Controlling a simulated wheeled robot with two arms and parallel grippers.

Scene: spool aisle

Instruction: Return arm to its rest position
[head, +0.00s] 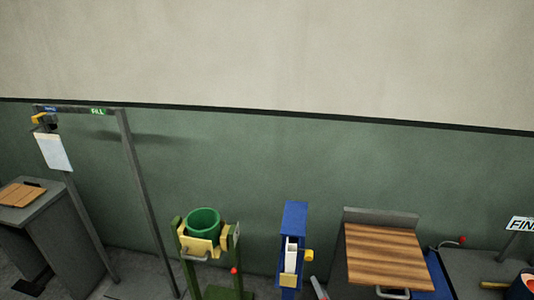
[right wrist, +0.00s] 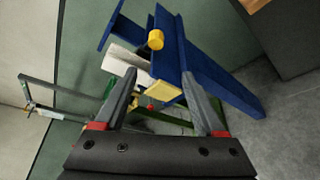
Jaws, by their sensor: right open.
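My right gripper (right wrist: 160,82) is open in the right wrist view, its two dark grey fingers with red bases spread apart. Nothing is clearly held between them. Behind the fingers is the blue stand (right wrist: 195,62) with a yellow knob (right wrist: 156,39) and a pale yellow block (right wrist: 165,90). In the head view only a small grey part of my right gripper (head: 318,288) shows at the bottom edge, just right of the blue stand (head: 294,225). My left gripper is in neither view.
A green bucket (head: 204,222) sits in a yellow and green stand left of the blue stand. A wooden-topped table (head: 385,255) stands to the right. A grey frame (head: 145,195) with a FILL sign and a grey cabinet (head: 60,235) are at left. The green wall is behind.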

